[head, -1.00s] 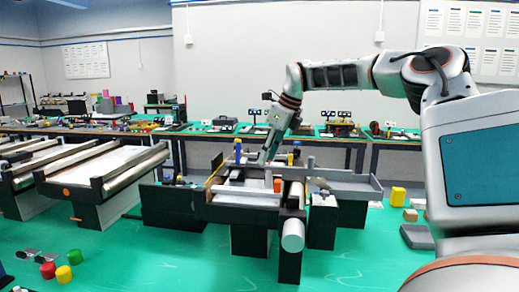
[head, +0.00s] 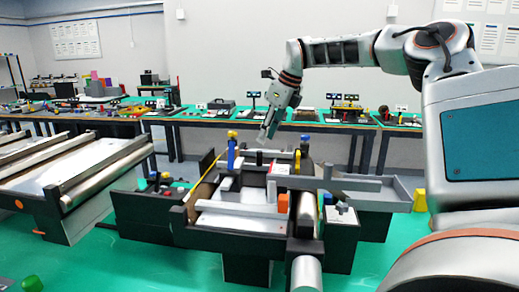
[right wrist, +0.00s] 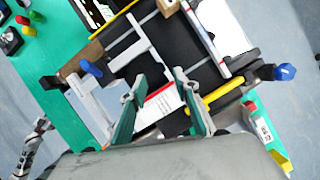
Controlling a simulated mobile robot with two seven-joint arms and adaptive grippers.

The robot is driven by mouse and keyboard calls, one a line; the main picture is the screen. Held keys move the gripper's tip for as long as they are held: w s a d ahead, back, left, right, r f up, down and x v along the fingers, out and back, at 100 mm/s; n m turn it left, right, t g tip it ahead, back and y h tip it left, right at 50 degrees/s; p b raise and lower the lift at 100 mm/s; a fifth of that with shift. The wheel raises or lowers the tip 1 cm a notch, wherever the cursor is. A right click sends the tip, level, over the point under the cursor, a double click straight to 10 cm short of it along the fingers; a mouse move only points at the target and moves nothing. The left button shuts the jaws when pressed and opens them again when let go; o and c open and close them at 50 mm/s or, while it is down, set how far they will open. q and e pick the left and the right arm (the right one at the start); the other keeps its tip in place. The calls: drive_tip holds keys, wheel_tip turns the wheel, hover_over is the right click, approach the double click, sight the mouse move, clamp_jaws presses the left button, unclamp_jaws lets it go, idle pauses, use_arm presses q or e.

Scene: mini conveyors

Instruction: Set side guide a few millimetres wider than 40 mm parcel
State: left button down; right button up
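The mini conveyor (head: 235,222) stands in front of me, with a pale belt between dark side walls. A grey side guide rail (head: 325,183) crosses over it. An orange block (head: 283,203) stands by the belt; I cannot tell whether it is the 40 mm parcel. Blue posts stand at the far side, one with a yellow top (head: 232,152). My right gripper (head: 267,134) is above the far side of the conveyor. In the right wrist view its green-padded fingers (right wrist: 158,112) are apart, with a white card with a red stripe (right wrist: 158,104) visible below and between them. My left gripper is out of view.
A grey tray (head: 405,192) and a yellow block (head: 420,200) are at the right. A long bench (head: 200,132) with several items runs along the back.

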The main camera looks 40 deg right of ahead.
sight(260, 151)
drive_tip(key=shift+x, duration=3.8)
clamp_jaws()
